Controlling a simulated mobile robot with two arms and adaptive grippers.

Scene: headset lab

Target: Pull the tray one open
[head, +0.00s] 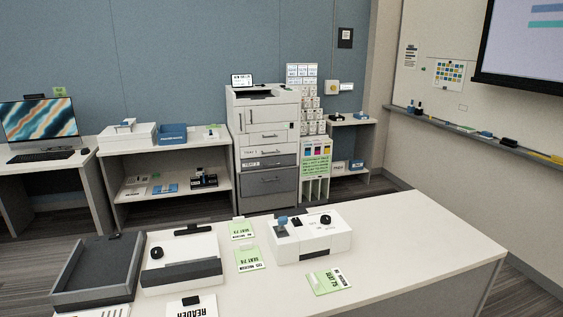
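A tall off-white printer (265,108) stands against the blue wall near the middle of the head view. It has stacked front drawers. A white drawer front (280,147) carries a small label that seems to read tray 1, and it looks flush with the body. Below it is a grey drawer front (284,160) with a label that seems to read tray 2. A larger dark grey drawer front (270,182) is at the bottom. These also look closed. Neither of my grippers is in view.
A white table (410,240) spans the foreground between me and the printer. It bears a dark tray (95,270), white devices (312,240) and green-white cards (328,281). A shelf unit (160,205) stands left of the printer, a rack of small boxes (312,115) right. Grey floor (200,220) shows between.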

